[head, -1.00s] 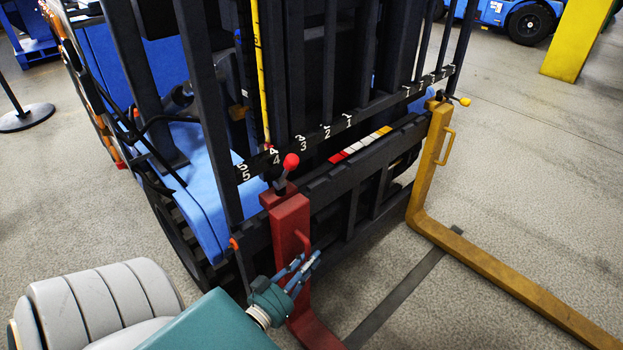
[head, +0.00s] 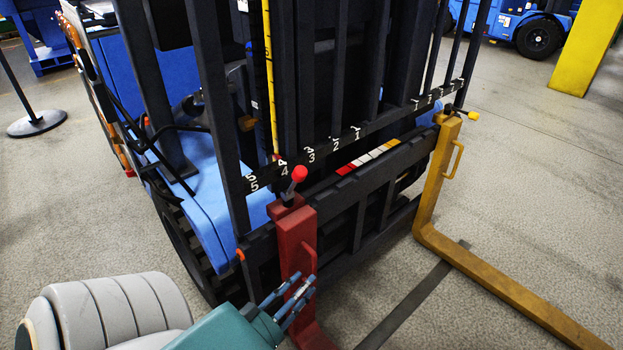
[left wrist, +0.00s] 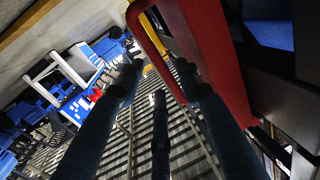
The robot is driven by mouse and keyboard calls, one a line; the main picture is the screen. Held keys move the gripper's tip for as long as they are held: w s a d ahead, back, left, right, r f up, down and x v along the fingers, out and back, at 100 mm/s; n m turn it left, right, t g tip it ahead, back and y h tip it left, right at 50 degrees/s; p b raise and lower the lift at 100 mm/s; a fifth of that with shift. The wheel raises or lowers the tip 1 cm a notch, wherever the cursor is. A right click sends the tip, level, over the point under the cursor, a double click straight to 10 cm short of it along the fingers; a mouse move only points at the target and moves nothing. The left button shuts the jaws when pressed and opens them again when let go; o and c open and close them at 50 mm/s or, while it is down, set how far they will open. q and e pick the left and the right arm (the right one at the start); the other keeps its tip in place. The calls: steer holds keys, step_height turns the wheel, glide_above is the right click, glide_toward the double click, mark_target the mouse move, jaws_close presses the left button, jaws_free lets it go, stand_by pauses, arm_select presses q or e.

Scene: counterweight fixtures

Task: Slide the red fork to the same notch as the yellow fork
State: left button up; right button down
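The red fork (head: 294,235) hangs on the dark carriage at the left, near the white 4 on the number strip (head: 324,151). Its red-knobbed lever (head: 299,173) leans right. The yellow fork (head: 436,185) hangs near the carriage's right end; the numbers above it are too small to read surely. Its yellow-knobbed lever (head: 472,115) points right. My left gripper (head: 299,284) is open just in front of the red fork, by the lower end of its handle (head: 309,258). In the left wrist view the red handle (left wrist: 152,45) lies near the spread fingers; contact is unclear. My right gripper is out of view.
The blue forklift (head: 200,200) and its dark mast stand behind the carriage. A red, white and yellow strip (head: 368,157) marks the carriage's middle. A dark floor line (head: 415,298) runs between the forks. A yellow post (head: 583,48) stands far right.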

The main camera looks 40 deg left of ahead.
arm_select(q)
steer(key=s, duration=0.7)
steer(key=shift+d, duration=0.4)
